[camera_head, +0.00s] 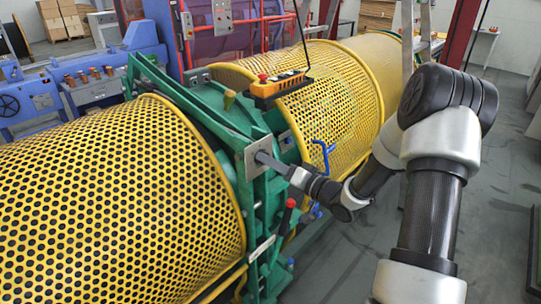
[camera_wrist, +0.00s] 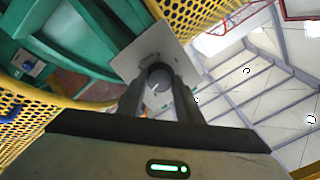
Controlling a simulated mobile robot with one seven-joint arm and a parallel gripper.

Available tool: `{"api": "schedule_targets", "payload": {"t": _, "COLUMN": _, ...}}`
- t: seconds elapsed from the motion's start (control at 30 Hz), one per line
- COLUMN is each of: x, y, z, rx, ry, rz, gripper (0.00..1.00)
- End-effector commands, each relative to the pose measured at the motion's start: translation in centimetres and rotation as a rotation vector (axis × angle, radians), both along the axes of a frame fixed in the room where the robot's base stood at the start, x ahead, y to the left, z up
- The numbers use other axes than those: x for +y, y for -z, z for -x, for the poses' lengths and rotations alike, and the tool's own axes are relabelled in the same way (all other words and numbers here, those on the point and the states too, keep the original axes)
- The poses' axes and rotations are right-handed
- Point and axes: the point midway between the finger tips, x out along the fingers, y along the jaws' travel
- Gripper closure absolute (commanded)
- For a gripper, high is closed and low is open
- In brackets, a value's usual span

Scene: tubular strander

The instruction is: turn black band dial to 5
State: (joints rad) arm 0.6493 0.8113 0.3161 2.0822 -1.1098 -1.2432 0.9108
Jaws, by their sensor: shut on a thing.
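A square grey plate (camera_head: 262,146) is fixed to the green frame of the strander, between the yellow perforated guards. The plate also shows in the wrist view (camera_wrist: 140,58), tilted. The dial (camera_wrist: 160,73), a small round grey knob with a dark edge, sits on the plate between my fingers. My gripper (camera_head: 268,159) reaches the plate from the right, and its fingers point at the plate's face. In the wrist view my gripper (camera_wrist: 160,88) is shut on the dial, one finger on each side. The dial's numbers and pointer cannot be read; in the head view the fingers hide it.
A red-handled lever (camera_head: 288,215) stands below my gripper, and a blue handle (camera_head: 323,158) is close to the right. Yellow perforated guards (camera_head: 110,210) flank the frame. Open floor lies at right.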

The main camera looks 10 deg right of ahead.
Motion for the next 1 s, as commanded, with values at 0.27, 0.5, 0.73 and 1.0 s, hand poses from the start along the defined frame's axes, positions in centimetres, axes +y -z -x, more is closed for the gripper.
{"api": "schedule_targets", "payload": {"t": 0.27, "x": -0.03, "y": -0.16, "z": 0.07, "rx": 0.137, "ry": 0.0, "rz": -0.186, "gripper": 0.91}}
{"api": "schedule_targets", "payload": {"t": 0.5, "x": -0.02, "y": -0.01, "z": 0.07, "rx": 0.218, "ry": 0.0, "rz": -0.295, "gripper": 0.91}}
{"api": "schedule_targets", "payload": {"t": 0.73, "x": -0.01, "y": 0.06, "z": 0.05, "rx": 0.256, "ry": 0.0, "rz": -0.348, "gripper": 0.91}}
{"api": "schedule_targets", "payload": {"t": 1.0, "x": -0.01, "y": 0.13, "z": 0.06, "rx": 0.266, "ry": 0.0, "rz": -0.362, "gripper": 0.91}}
